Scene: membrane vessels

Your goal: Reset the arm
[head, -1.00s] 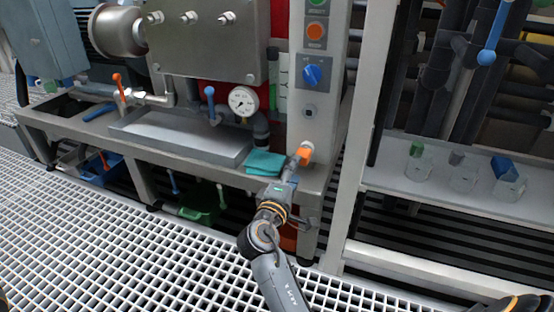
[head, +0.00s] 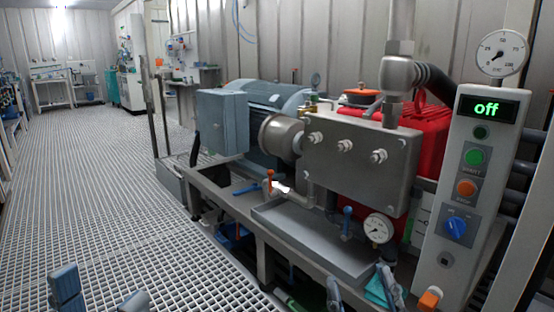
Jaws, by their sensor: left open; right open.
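My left gripper (head: 99,292) shows at the bottom left edge in the head view. Its two blue-grey fingertips stand apart over the white floor grating, with nothing between them. My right gripper (head: 362,289) shows at the bottom edge, right of the middle. Its two grey fingertips are apart, and the right one overlaps the teal cloth (head: 374,292) in the picture. I see no object held in it. The rest of both grippers and the arms is below the frame.
The pump bench carries a grey tray (head: 300,235), a steel block (head: 350,170) and a small gauge (head: 378,228). The control panel (head: 462,150) reads "off", with an orange part (head: 430,299) low on it. Open floor grating (head: 100,180) lies at the left.

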